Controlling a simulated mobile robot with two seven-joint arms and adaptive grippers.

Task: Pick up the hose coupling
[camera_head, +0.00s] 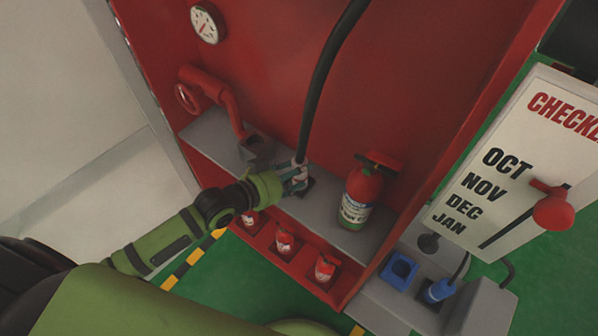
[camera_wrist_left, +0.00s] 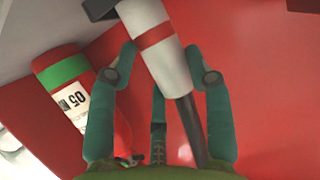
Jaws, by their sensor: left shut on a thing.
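The hose coupling (camera_wrist_left: 158,45) is white with a red band, and a black hose (camera_wrist_left: 192,130) runs from its end. My left gripper (camera_wrist_left: 166,58) has its teal fingers on both sides of the coupling and is shut on it. In the head view, my left gripper (camera_head: 292,180) is at the grey shelf, at the lower end of the hanging black hose (camera_head: 327,62). The coupling (camera_head: 299,164) shows only partly there, behind the fingers. A dark square (camera_head: 309,184) on the shelf lies right beside it. My right gripper is not in view.
A red fire extinguisher (camera_head: 358,196) stands on the shelf to the right. A red valve pipe (camera_head: 222,98) and dark grey block (camera_head: 256,146) are to the left. Small red items (camera_head: 284,242) line the lower front. A white sign (camera_head: 520,150) stands at right.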

